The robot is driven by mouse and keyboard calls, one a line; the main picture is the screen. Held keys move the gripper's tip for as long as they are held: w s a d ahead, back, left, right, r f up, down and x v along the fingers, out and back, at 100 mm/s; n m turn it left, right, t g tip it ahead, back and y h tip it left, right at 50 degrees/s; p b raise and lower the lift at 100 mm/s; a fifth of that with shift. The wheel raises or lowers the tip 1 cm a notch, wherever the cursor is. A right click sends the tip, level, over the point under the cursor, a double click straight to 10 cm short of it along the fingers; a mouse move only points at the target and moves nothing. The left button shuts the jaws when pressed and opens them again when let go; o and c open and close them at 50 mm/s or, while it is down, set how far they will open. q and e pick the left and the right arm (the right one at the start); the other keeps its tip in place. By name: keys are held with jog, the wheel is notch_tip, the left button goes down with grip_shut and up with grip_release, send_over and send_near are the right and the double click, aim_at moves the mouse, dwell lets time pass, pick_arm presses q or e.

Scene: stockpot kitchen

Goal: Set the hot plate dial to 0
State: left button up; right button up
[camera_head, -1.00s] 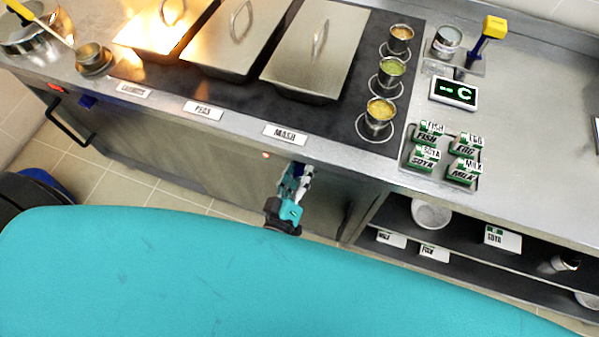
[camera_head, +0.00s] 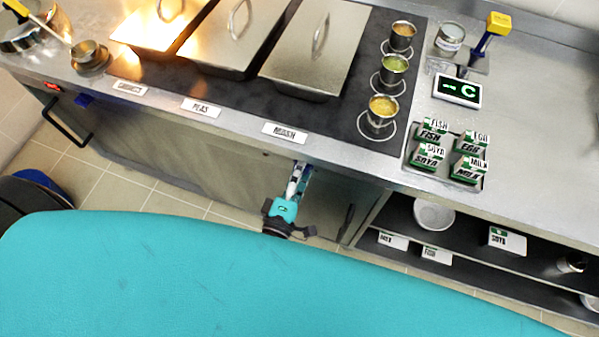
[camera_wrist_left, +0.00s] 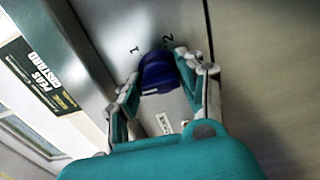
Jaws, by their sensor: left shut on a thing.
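In the left wrist view a blue dial (camera_wrist_left: 158,75) sits on the steel front panel, with the marks 1 and 2 beside it. My left gripper (camera_wrist_left: 160,88) has its fingers on either side of the dial and is shut on it. A white mark shows on the dial's near edge; the 0 mark cannot be made out. In the head view my left gripper (camera_head: 299,178) is at the counter's front below the MASH label (camera_head: 285,132), and it hides most of the dial there. My right gripper is not in view.
A small dark lamp (camera_head: 265,153) is left of the gripper. Another blue dial (camera_head: 84,100) and a lit red lamp (camera_head: 52,87) are at the far left. Lidded pans (camera_head: 315,50) stand on the black hot plate (camera_head: 235,112). An open shelf (camera_head: 450,240) is at the right.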

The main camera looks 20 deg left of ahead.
pick_arm(q)
jog(key=shift+s+f+n, duration=0.1)
jog(key=shift+n, duration=0.2)
jog(key=o, duration=1.1)
jog(key=s, duration=1.2)
jog(key=shift+a, duration=0.25)
